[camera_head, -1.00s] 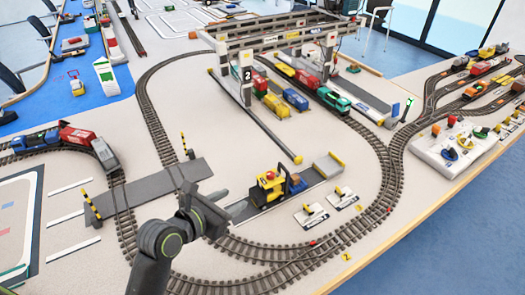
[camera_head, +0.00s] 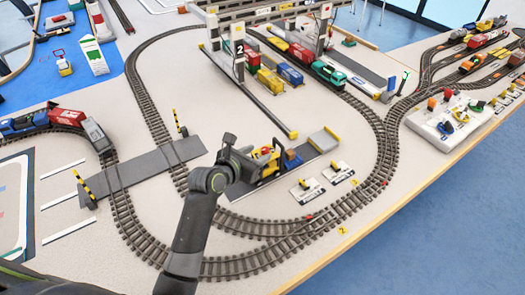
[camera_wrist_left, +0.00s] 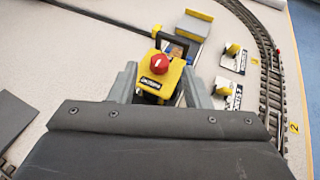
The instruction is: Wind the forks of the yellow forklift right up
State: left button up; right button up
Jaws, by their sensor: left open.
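The yellow forklift (camera_head: 266,158) stands on a grey strip on the table, partly hidden behind my left gripper in the head view. In the left wrist view the forklift (camera_wrist_left: 151,86) shows from above, with a red knob (camera_wrist_left: 159,63) on its top and a dark mast at its far side. A brown load sits at its front; the fork height is not clear. My left gripper (camera_head: 243,158) is open over the forklift. In the wrist view its two fingers (camera_wrist_left: 160,80) are on either side of the yellow body; contact cannot be told. My right gripper is out of view.
Two small panels with yellow levers (camera_head: 307,190) (camera_head: 337,172) lie right of the forklift. Curved track (camera_head: 375,175) runs around it. A gantry crane (camera_head: 239,62) with wagons stands behind. A grey crossing plate (camera_head: 140,168) lies to the left.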

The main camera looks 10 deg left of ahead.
aim_at(264, 150)
pick_arm(q)
jog(key=shift+x, duration=1.85)
grip_shut()
